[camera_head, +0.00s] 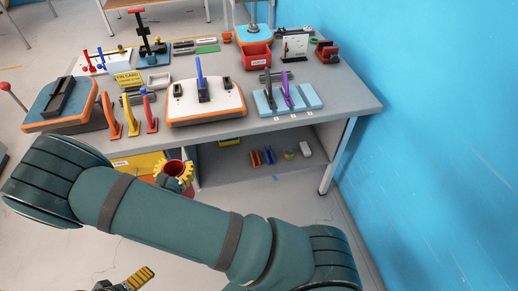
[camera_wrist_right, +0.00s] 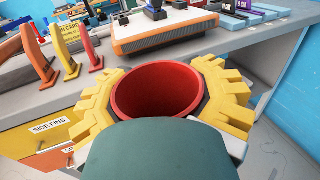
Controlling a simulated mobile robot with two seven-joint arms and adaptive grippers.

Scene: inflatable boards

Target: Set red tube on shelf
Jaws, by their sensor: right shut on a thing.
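The red tube (camera_head: 174,167) is upright in front of the workbench, with its open round mouth facing up. My right gripper (camera_head: 175,174) is shut on it, its yellow toothed fingers on either side. In the right wrist view the red tube (camera_wrist_right: 160,88) sits between the yellow fingers, and its lower part is hidden. An open shelf (camera_head: 238,170) lies under the benchtop, right of the held tube, with small coloured things on it. My left gripper (camera_head: 135,280) shows only partly at the bottom edge; its opening cannot be made out.
The workbench top (camera_head: 345,98) is crowded with boards, fins and tools. Its front edge overhangs the shelf. A table leg (camera_head: 338,158) bounds the shelf on the right. The blue wall (camera_head: 440,130) stands at right.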

